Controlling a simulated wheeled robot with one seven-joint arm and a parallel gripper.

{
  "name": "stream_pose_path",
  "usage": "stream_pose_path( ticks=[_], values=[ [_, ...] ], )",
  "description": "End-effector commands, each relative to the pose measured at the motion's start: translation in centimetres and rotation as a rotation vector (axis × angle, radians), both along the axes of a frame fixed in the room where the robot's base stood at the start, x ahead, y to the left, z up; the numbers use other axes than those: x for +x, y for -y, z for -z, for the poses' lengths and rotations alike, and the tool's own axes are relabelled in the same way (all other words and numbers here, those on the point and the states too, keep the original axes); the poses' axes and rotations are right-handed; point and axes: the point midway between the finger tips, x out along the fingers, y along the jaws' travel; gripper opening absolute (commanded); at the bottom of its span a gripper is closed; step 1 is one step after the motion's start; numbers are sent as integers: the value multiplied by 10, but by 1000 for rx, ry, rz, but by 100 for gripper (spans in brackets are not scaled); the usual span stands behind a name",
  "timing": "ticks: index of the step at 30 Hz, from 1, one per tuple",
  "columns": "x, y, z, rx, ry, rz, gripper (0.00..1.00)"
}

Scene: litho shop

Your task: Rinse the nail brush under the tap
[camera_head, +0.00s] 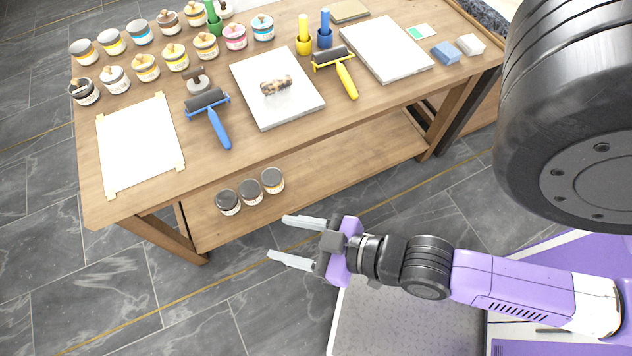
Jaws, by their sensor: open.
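My gripper (280,240) is open and empty, its two fingers pointing left in front of the wooden table. It is over the floor, apart from everything on the table. I cannot make out a nail brush for certain. A small brown, lumpy thing (275,86) lies on the left pale slab (296,112), but it is too small to identify. No tap or sink is in view.
The wooden table (265,143) holds several ink jars (145,67), a blue roller (209,106), a yellow roller (340,68), a taped white sheet (139,142) and another slab (385,48). Dark-lidded jars (250,193) stand on its lower shelf. Grey floor (215,315) is clear in front.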

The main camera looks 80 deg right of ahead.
Motion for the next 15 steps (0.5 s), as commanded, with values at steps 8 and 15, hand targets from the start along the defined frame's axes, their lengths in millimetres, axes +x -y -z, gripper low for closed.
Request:
stream_pose_path(
  ticks=[8,15],
  values=[
    [-51,13,-71,-32,104,-68,54],
    [-56,14,-84,-36,126,-84,54]
  ],
)
